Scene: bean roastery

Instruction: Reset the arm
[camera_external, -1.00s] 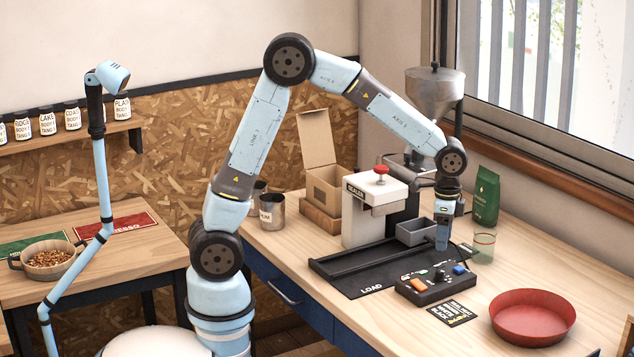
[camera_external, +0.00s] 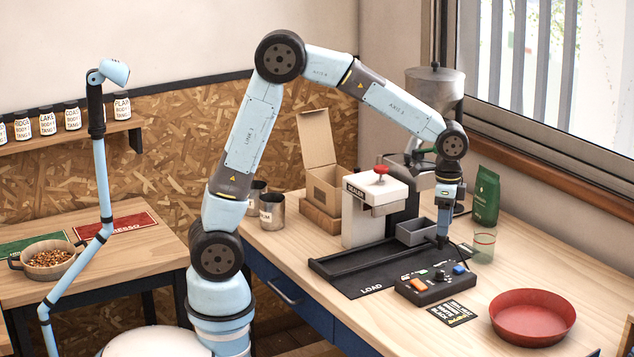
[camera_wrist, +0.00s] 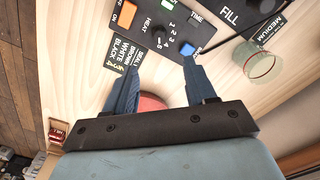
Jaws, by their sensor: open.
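My gripper (camera_external: 443,238) points down over the workbench (camera_external: 590,280), just behind the control box. Its fingers also show in the wrist view (camera_wrist: 160,82), spread apart with nothing held between them. The control box (camera_external: 436,287) has an orange button, a dark knob and a blue button. In the wrist view the blue button (camera_wrist: 187,49) appears close by the tip of the right finger. I cannot tell whether they touch.
The sealer (camera_external: 370,222) with a red knob stands left of my gripper, near a grey tray (camera_external: 416,234). A glass (camera_external: 483,249) and a green bag (camera_external: 486,196) are to the right. A red bowl (camera_external: 532,316) sits at the front right, with clear bench beyond it.

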